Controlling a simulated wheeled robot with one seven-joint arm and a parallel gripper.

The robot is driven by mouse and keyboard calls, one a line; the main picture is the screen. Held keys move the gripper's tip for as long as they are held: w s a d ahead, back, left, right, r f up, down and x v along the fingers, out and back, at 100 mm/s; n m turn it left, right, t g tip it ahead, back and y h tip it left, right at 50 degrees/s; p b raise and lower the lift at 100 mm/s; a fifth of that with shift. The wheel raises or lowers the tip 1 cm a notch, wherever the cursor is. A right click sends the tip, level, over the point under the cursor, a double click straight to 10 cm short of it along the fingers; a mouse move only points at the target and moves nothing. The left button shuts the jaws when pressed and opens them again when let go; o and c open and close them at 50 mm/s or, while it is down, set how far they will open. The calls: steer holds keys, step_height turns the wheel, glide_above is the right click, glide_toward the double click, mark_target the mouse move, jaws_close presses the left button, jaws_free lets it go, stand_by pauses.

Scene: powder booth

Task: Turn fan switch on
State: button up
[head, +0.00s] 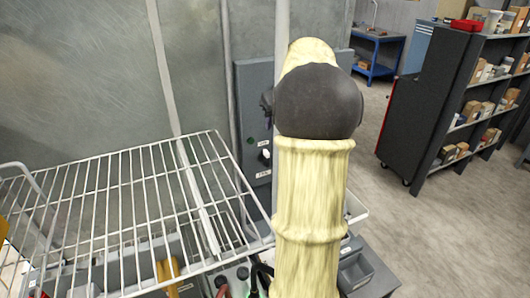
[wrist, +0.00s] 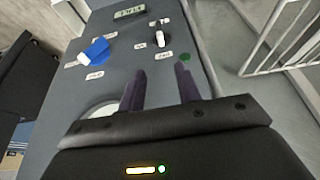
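A grey control panel (head: 254,80) stands behind my arm in the head view, and its face fills the middle of the wrist view (wrist: 110,75). The fan switch (head: 265,155), a small white and black lever, sits low on the panel above a small label. I take the lever in the wrist view (wrist: 160,38) to be the same switch; its on or off position is unclear. My gripper (wrist: 161,82) is open and empty, with its fingertips below the switch in the wrist view, apart from it. My arm mostly hides the gripper in the head view.
A blue handle (wrist: 95,50), a green spot (wrist: 185,57) and small labels are also on the panel. A white wire rack (head: 110,205) stands close at the left. Dark shelving (head: 450,100) with boxes and a blue table (head: 376,50) are farther right, with open floor between.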

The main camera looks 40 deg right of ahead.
mark_target(267, 152)
steer(key=p+x, duration=0.5)
steer(key=x, duration=1.2)
steer(key=shift+w+f, duration=0.15)
steer(key=shift+f, duration=0.1)
steer(key=shift+a, duration=0.1)
jaws_close()
